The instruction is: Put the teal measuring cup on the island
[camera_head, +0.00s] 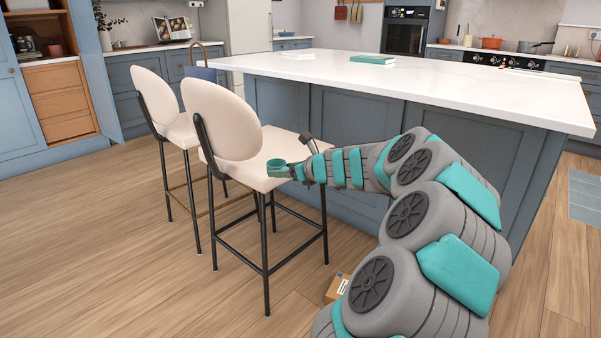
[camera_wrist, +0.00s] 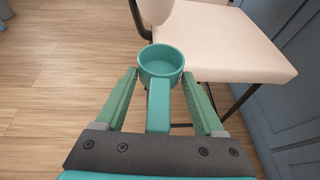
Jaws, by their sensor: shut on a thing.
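The teal measuring cup (camera_wrist: 161,62) is at the end of my gripper (camera_wrist: 160,80) in the wrist view, its open top facing the camera and its handle running back between the two fingers. The fingers are shut on it. In the head view the cup (camera_head: 277,166) appears in front of the seat of the nearer stool, held in the air. The island (camera_head: 455,85) has a white top and blue-grey panelled sides. It stands behind and to the right of my gripper, and its top is higher in the picture than the cup.
Two cream stools, a nearer one (camera_head: 222,118) and a farther one (camera_head: 154,100), stand left of the island. A teal book-like item (camera_head: 372,60) lies on the island's far part; its near top is clear. A small box (camera_head: 338,287) lies on the floor.

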